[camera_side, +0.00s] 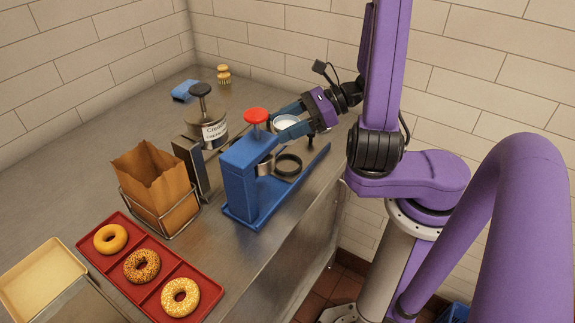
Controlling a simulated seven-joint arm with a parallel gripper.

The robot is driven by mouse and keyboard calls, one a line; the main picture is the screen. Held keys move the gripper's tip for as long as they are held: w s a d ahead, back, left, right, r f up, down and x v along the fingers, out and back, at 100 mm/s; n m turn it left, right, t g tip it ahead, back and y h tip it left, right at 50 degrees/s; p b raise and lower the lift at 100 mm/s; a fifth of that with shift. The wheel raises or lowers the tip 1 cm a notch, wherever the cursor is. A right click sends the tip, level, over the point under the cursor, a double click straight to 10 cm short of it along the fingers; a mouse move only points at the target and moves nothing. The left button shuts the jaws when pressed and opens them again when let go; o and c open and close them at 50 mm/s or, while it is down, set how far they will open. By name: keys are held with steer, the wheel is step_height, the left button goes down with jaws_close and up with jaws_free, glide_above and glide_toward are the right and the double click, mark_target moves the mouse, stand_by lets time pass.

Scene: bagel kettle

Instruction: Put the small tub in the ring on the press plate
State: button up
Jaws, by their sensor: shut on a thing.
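The small tub (286,121) is a round white-topped container between the blue fingers of my gripper (287,121). My gripper is shut on it and holds it above and behind the far part of the blue press, tilted little if at all. The dark ring (288,165) lies on the press plate (318,163), which is the low blue base reaching back to the right from the press column. The tub appears above the ring in the picture; its exact height and distance from the ring cannot be told. The near finger hides part of the tub's side.
The blue press (242,182) has a red knob (256,116) on top. The counter's right edge is close to the press.

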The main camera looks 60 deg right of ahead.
steer(key=shift+s+f, duration=0.15)
steer(key=shift+f, duration=3.85)
steer(key=shift+f, duration=0.15)
steer(key=o, duration=1.2)
